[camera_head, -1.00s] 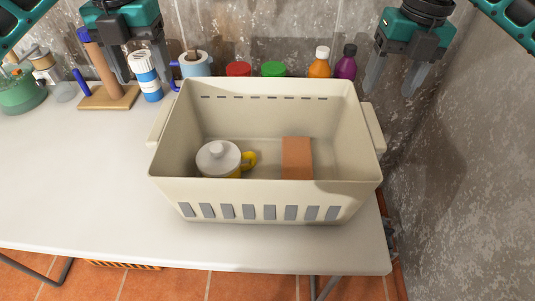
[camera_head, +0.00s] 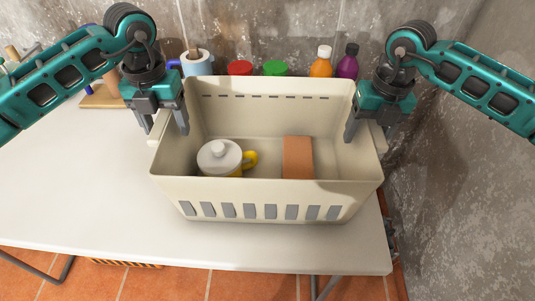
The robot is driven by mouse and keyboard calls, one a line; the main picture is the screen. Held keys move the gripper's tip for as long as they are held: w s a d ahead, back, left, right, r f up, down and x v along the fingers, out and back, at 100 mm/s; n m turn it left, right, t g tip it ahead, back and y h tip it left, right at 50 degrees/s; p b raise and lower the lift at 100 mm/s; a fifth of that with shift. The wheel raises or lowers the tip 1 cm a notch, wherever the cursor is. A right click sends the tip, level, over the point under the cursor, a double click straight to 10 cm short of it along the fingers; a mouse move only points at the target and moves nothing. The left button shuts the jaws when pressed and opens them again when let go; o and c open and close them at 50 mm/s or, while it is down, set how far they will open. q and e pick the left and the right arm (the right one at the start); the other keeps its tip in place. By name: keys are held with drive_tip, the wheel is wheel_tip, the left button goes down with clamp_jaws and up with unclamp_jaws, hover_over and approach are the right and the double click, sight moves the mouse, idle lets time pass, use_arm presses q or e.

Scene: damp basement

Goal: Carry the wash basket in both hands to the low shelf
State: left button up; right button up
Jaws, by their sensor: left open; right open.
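The cream wash basket (camera_head: 265,200) stands upright on the white table, with a handle on its left and right sides. Inside it are a yellow mug with a white lid (camera_head: 219,157) and an orange-brown block (camera_head: 297,157). My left gripper (camera_head: 168,130) is open at the basket's left handle, its fingers pointing down on either side of the left rim area. My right gripper (camera_head: 367,137) is open at the right handle (camera_head: 378,132), which it partly hides. Whether the fingers touch the basket I cannot tell. The low shelf is not recognisable in view.
The white table (camera_head: 80,190) is clear to the left of the basket. Behind the basket stand a blue-white cup (camera_head: 197,63), red (camera_head: 239,68) and green (camera_head: 275,68) lids, and orange (camera_head: 320,62) and purple (camera_head: 347,62) bottles. A concrete wall (camera_head: 460,180) is close on the right.

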use_arm(q)
drive_tip(key=c, duration=1.2)
use_arm(e)
drive_tip(key=c, duration=1.2)
use_arm(q)
clamp_jaws()
use_arm(e)
clamp_jaws()
use_arm(q)
drive_tip(key=shift+d, duration=0.1)
use_arm(e)
drive_tip(key=shift+r, duration=0.1)
